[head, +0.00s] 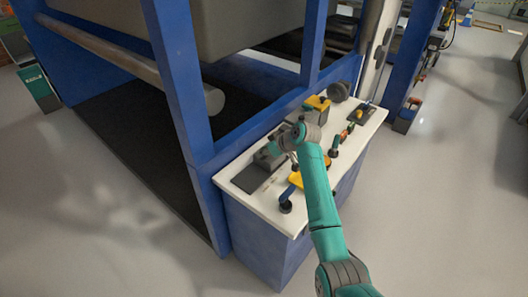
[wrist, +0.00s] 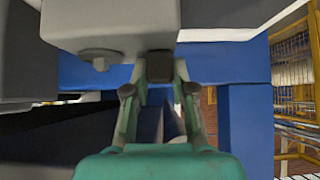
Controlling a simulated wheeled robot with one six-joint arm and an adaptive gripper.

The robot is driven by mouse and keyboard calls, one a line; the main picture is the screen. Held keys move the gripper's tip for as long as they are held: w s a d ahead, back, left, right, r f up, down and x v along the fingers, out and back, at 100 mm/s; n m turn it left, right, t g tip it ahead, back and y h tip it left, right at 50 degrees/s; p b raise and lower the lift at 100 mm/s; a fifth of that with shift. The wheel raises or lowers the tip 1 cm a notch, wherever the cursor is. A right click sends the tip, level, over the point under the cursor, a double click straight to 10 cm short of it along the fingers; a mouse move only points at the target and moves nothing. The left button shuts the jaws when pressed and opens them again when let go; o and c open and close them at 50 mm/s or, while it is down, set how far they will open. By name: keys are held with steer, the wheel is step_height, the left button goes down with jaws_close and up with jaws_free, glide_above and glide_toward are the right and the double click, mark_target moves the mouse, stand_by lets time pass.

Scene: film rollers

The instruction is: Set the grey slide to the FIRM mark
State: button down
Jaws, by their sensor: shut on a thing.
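My gripper (head: 282,146) reaches over the white worktop from the right. In the wrist view my gripper (wrist: 159,84) has its two fingers closed on a small dark grey piece, which I take to be the handle of the grey slide (wrist: 159,66). A larger light grey body (wrist: 110,22) is right above that piece. In the head view a grey block (head: 267,159) on a dark plate sits at the gripper, partly hidden by it. I cannot read a FIRM mark or any scale in either view.
The white worktop (head: 232,183) also carries a yellow-topped grey block (head: 317,103), a yellow piece (head: 296,180), a dark round knob (head: 338,91) and several small controls. Blue frame posts (head: 180,80) stand close behind it. The floor to the right is open.

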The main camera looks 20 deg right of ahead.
steer(key=s+a, duration=0.2)
steer(key=a, duration=0.1)
steer(key=s+a, duration=0.2)
steer(key=a, duration=0.1)
steer(key=s+a, duration=0.2)
steer(key=a, duration=0.1)
steer(key=shift+s, duration=0.3)
steer(key=c, duration=1.2)
jaws_free()
steer(key=shift+c, duration=0.2)
steer(key=shift+d+r, duration=0.1)
steer(key=v, duration=1.1)
steer(key=shift+s+d+r, duration=0.2)
steer(key=shift+s, duration=0.1)
